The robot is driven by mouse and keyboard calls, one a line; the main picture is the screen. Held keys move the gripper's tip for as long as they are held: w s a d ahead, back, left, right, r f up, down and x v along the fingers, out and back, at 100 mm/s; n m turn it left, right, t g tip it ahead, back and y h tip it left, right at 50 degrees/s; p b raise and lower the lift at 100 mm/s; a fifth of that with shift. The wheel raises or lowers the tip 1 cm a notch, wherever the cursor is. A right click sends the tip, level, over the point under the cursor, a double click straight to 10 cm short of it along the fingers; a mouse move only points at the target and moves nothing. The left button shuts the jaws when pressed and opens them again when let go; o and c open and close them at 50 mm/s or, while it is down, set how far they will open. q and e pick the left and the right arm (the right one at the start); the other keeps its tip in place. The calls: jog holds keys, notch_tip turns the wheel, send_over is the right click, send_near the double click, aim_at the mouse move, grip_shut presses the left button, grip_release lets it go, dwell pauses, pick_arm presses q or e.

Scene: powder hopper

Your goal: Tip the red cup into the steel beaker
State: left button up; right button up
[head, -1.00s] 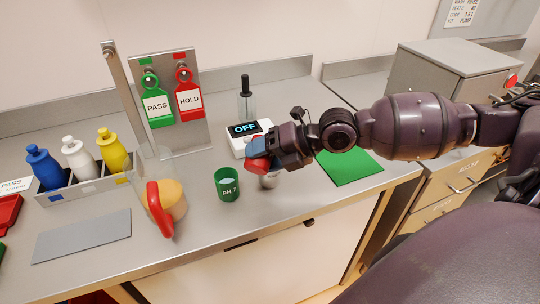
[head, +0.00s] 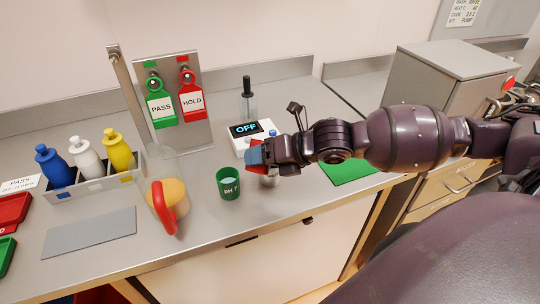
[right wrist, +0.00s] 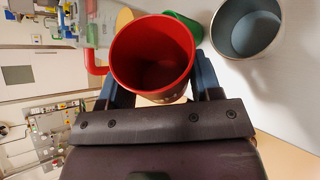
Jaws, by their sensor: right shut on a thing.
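My right gripper (head: 262,153) is shut on the red cup (right wrist: 152,57), holding it above the bench. In the head view the cup (head: 250,168) is mostly hidden behind a blue finger. In the right wrist view I look into its open mouth; the inside is dark red and I see no clear contents. How far the cup is tilted is hard to tell. The steel beaker (right wrist: 246,32) stands on the bench close by, open and apparently empty. In the head view the beaker (head: 269,179) is partly hidden below my gripper. My left gripper is not in view.
A green cup marked pH 7 (head: 229,183) stands just left of the beaker. A clear jug with a red handle (head: 168,208) stands further left. A scale reading OFF (head: 245,131) is behind, and a green mat (head: 352,171) lies to the right.

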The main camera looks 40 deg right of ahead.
jog(key=shift+s+a+f+n+h, duration=0.1)
jog(key=shift+a+f+n+h, duration=0.05)
jog(key=shift+f+n+h, duration=0.25)
jog(key=shift+s+a+f+n+t+h, duration=0.4)
jog(key=shift+a+t, duration=0.1)
jog(key=shift+t, duration=0.1)
jog(key=f, duration=0.1)
jog(key=f+b, duration=0.1)
jog(key=a+f+n+b, duration=0.1)
jog(key=shift+s+f+t+h, duration=0.3)
jog(key=shift+h, duration=0.1)
jog(key=shift+s+a+f, duration=0.1)
jog(key=shift+f, duration=0.05)
jog(key=shift+s+a+f+n+t+h, duration=0.35)
jog(key=shift+s+a+n+t+h, duration=0.2)
jog(key=shift+a+n+t+h, duration=0.35)
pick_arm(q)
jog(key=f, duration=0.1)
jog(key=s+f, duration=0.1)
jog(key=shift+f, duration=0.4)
pick_arm(e)
jog(key=shift+s+f+n, duration=0.1)
jog(key=shift+n, duration=0.2)
